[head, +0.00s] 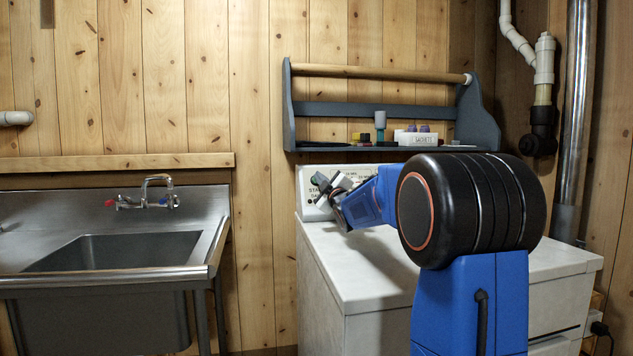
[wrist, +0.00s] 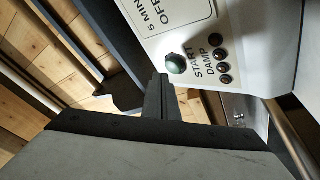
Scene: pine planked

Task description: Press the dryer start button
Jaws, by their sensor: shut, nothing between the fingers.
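The white dryer (head: 345,262) stands against the plank wall, with its control panel (head: 308,206) along the back of its top. In the wrist view, the panel shows tilted, with a round green button (wrist: 176,64) beside the printed word START. Several small dark round holes or lamps (wrist: 222,55) lie beside the word DAMP. My gripper (head: 319,181) is shut and empty in front of the panel's left end. In the wrist view, the closed fingertips (wrist: 160,77) are just beside and below the green button. I cannot tell whether they touch the panel.
A steel sink (head: 120,250) stands left of the dryer, with a gap between. A blue-grey wall shelf (head: 340,109) with a wooden rail and small containers hangs above the panel. A metal duct (head: 575,120) and white pipe (head: 543,60) run at right.

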